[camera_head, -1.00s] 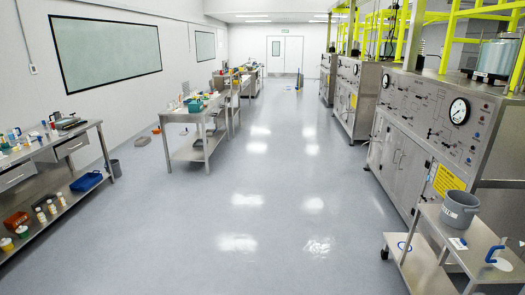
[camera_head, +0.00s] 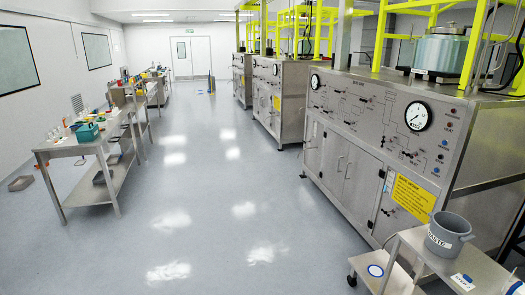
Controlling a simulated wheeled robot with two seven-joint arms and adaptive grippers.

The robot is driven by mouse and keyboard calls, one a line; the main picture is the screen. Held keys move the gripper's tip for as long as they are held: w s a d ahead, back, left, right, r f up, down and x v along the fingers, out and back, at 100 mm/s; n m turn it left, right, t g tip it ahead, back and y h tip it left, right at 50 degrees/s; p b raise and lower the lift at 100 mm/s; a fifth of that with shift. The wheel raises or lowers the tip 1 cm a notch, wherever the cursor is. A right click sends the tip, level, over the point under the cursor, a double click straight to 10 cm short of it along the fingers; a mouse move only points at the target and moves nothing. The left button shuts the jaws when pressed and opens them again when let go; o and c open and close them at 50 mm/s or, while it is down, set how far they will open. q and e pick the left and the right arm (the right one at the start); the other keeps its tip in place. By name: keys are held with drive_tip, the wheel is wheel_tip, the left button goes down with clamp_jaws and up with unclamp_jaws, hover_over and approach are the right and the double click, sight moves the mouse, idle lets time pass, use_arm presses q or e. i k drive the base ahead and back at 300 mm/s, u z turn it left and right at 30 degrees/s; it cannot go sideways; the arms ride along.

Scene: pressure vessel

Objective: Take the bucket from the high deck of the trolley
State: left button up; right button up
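A grey bucket (camera_head: 449,233) with a white label reading WASTE stands upright on the upper deck of the metal trolley (camera_head: 480,266) at the lower right. A label card (camera_head: 462,282) lies on the same deck in front of it. The trolley is cut off by the bottom and right edges of the view. Neither of my grippers is in view.
A steel cabinet (camera_head: 345,165) with a gauge, doors and a yellow sign (camera_head: 412,198) stands right behind the trolley. A steel table (camera_head: 88,148) with lab items stands at the left. The floor (camera_head: 215,225) between them is clear.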

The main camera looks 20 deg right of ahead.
sight(448, 232)
drive_tip(key=z, duration=0.9)
drive_tip(key=i, duration=1.5)
drive_tip(key=z, duration=1)
